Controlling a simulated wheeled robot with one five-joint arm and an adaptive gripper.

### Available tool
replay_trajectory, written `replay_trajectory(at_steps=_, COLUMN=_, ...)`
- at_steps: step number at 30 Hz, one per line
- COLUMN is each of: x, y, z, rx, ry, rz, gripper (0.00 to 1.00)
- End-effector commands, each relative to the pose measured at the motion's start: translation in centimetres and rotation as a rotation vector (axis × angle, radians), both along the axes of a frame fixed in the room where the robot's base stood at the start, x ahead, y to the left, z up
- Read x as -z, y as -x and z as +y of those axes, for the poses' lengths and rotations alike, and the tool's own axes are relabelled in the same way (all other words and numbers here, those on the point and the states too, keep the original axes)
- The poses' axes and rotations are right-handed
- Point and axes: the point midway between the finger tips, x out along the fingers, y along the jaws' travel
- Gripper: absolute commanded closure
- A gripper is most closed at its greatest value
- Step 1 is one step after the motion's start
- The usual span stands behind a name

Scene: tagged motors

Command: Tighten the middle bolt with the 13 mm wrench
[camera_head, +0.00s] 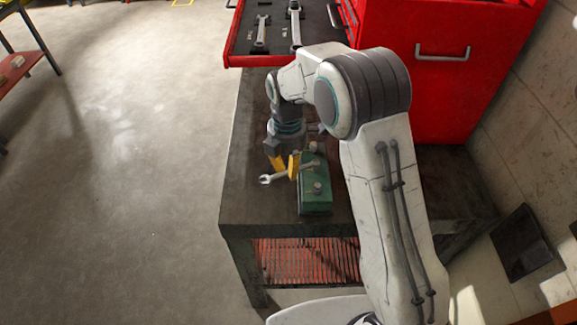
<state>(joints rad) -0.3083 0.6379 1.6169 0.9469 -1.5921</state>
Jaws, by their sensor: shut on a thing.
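My gripper (283,168) has yellow fingers and is shut on a silver wrench (267,179) above the dark bench. The wrench's open end points left, and its other end reaches right over a green block (315,205). The block carries bolts in a row: a near bolt (317,187) and a far bolt (313,147) show. The wrench's right end lies at the middle of the block. I cannot tell whether it is around the middle bolt, touching it or above it. The wrench's size marking is too small to read.
A red tool chest (450,90) stands at the back of the bench (245,205). Its open drawer (270,60) holds other wrenches (261,33) and juts out behind my arm. Bare bench top lies left of the block. The floor at left is clear.

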Motion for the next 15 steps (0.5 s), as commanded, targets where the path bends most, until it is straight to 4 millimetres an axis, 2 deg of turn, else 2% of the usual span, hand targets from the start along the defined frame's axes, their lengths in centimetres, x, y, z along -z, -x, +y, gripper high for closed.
replay_trajectory(at_steps=15, x=0.01, y=0.27, z=-0.06, rx=-0.039, ry=-0.003, rz=0.0, gripper=1.0)
